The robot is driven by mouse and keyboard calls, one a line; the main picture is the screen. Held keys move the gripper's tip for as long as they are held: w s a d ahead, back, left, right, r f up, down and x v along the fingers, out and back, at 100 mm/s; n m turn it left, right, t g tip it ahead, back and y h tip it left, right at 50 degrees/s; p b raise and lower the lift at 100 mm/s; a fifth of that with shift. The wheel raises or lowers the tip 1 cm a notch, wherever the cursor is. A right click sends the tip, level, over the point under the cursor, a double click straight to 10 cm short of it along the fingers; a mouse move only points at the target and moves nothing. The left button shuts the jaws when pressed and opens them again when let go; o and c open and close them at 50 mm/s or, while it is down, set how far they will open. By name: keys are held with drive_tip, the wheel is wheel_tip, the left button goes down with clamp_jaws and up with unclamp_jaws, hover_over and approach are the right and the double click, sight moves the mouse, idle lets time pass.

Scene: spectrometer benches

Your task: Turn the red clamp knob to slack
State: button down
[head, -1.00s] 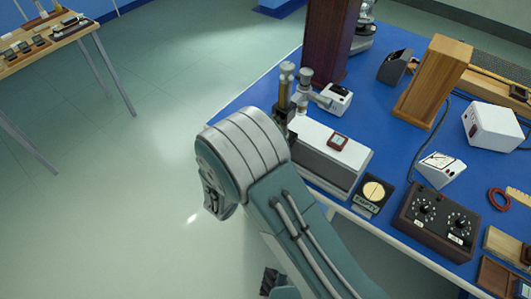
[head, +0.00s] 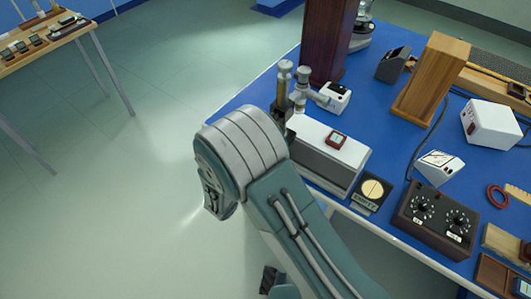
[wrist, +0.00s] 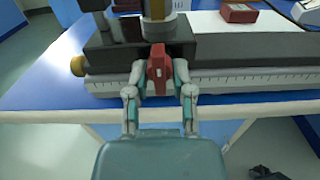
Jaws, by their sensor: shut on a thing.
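The red clamp knob (wrist: 158,70) shows in the wrist view on the front of a dark carriage (wrist: 108,56). My gripper (wrist: 159,82) is shut on the knob, with one finger on each side of it. The carriage sits on a rail with a graduated scale (wrist: 248,82) along its front. In the head view my own arm hides the knob and the gripper. A brass and grey microscope tube (head: 283,85) stands on the carriage just beyond my arm.
A brass knob (wrist: 78,66) is at the rail's left end. A dial marked EMPTY (head: 372,190) and a dark control box (head: 437,220) stand to the right on the blue bench (head: 240,98). Open floor lies left.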

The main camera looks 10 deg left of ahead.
idle(0.5)
drive_tip(key=shift+c, duration=2.4)
unclamp_jaws()
drive_tip(key=v, duration=1.2)
drive_tip(key=shift+a+f, duration=0.1)
